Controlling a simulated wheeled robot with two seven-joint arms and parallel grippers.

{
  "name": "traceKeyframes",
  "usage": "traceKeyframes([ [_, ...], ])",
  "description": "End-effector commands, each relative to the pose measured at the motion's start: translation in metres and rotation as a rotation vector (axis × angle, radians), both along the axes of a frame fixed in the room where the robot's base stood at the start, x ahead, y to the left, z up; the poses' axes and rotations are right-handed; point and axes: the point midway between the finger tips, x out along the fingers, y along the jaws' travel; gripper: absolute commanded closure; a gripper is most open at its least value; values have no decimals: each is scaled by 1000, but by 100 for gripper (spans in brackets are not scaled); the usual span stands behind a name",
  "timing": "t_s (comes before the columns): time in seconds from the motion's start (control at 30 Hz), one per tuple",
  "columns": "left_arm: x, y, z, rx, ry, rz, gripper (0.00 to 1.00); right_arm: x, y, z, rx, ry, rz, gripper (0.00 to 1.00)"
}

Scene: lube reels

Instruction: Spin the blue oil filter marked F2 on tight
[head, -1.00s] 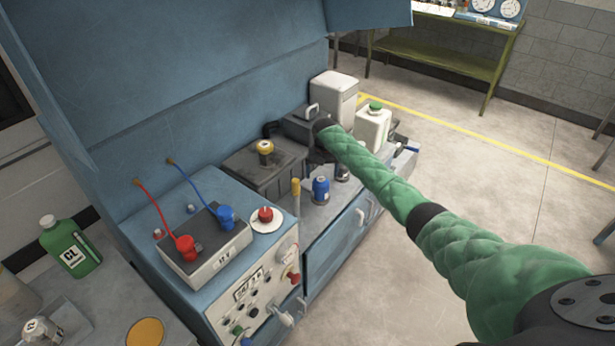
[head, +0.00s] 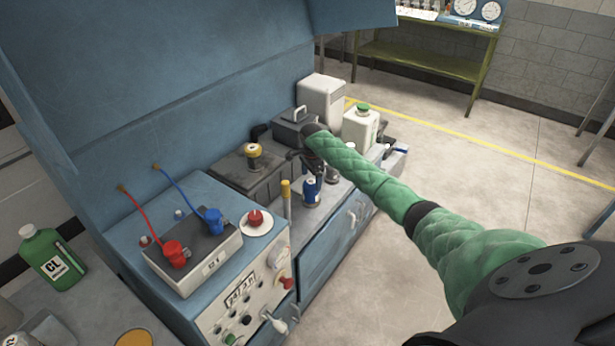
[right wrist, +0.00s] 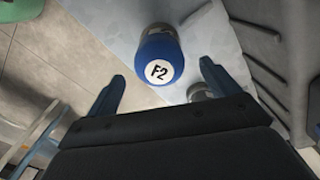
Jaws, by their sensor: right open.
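The blue oil filter marked F2 (right wrist: 158,57) stands on the light worktop in the right wrist view, its round white label facing the camera. In the head view the blue filter (head: 312,190) is upright near the front edge of the worktop. My right gripper (right wrist: 162,80) is open, with one finger to each side of the filter and a little short of it. Nothing is between the fingers. In the head view my right gripper (head: 318,168) is mostly hidden behind its own green-sleeved arm. My left gripper is not in view.
A dark box (head: 238,166) with a yellow-topped can (head: 253,155) stands left of the filter. A yellow-topped rod (head: 286,197) is close by. A white jug with a green cap (head: 361,126) stands beyond. A battery (head: 192,258) with red and blue clamps sits nearer.

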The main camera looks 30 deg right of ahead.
Motion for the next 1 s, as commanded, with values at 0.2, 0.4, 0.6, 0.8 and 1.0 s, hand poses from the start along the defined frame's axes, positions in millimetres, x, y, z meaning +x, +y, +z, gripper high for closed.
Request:
traceKeyframes([
  [0.2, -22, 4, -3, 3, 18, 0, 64, 0, 1, -26, 0, 3, 1, 13],
  [0.4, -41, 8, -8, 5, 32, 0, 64, 0, 1, -52, 0, 2, 2, 13],
  [0.6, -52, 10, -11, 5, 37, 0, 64, 0, 1, -68, 0, 1, 2, 13],
  [0.8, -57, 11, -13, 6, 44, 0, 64, 0, 1, -71, -1, 1, 3, 13],
  [1.0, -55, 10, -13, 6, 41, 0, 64, 0, 1, -71, 0, 1, 3, 26],
])
